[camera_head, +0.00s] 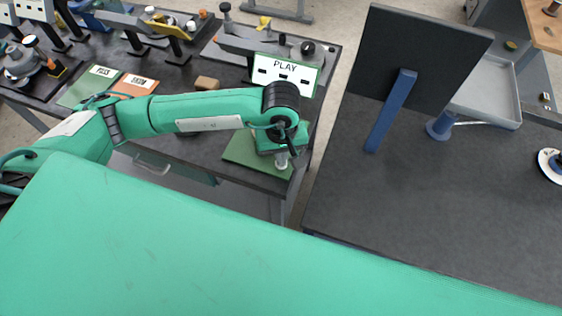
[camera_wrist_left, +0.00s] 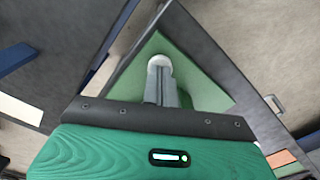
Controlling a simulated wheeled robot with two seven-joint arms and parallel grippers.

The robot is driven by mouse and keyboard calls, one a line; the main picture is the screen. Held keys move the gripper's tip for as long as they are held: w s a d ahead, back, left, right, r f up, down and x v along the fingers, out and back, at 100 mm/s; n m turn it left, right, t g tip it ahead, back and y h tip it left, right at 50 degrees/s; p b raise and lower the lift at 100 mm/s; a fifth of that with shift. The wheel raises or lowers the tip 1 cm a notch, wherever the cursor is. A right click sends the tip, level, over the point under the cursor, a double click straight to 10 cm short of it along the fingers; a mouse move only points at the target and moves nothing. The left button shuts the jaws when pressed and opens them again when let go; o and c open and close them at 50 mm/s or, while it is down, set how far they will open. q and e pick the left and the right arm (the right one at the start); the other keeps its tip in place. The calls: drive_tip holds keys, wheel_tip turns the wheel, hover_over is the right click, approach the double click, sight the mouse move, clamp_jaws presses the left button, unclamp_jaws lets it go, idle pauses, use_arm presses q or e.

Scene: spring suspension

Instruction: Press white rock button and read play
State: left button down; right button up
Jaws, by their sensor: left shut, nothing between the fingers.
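The PLAY sign (camera_head: 285,72) is a white panel with a green frame and black slots, standing at the back of the left table. A small white round button (camera_wrist_left: 159,62) is on a green mat (camera_wrist_left: 205,92) in the left wrist view. In the head view the mat (camera_head: 238,152) lies at the table's right front corner. My left gripper (camera_head: 282,157) points down over this mat, shut and empty. In the left wrist view its grey fingers (camera_wrist_left: 162,88) overlap the button's near side. I cannot tell whether they touch it. My right gripper is not in view.
Green PASS (camera_head: 77,91) and orange cards (camera_head: 136,85) lie left of a small brown block (camera_head: 207,83). Spring fixtures line the back. A dark upright panel (camera_head: 415,60) with a blue support stands on the right table (camera_head: 440,210), past a narrow floor gap.

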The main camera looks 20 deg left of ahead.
use_arm(q)
drive_tip(key=shift+f, duration=0.3)
drive_tip(key=shift+r+p, duration=0.55)
drive_tip(key=shift+r, duration=1.65)
wheel_tip(320, 180, up, 4)
drive_tip(key=shift+f+p, duration=0.25)
drive_tip(key=shift+p, duration=0.2)
drive_tip(key=shift+s, duration=0.1)
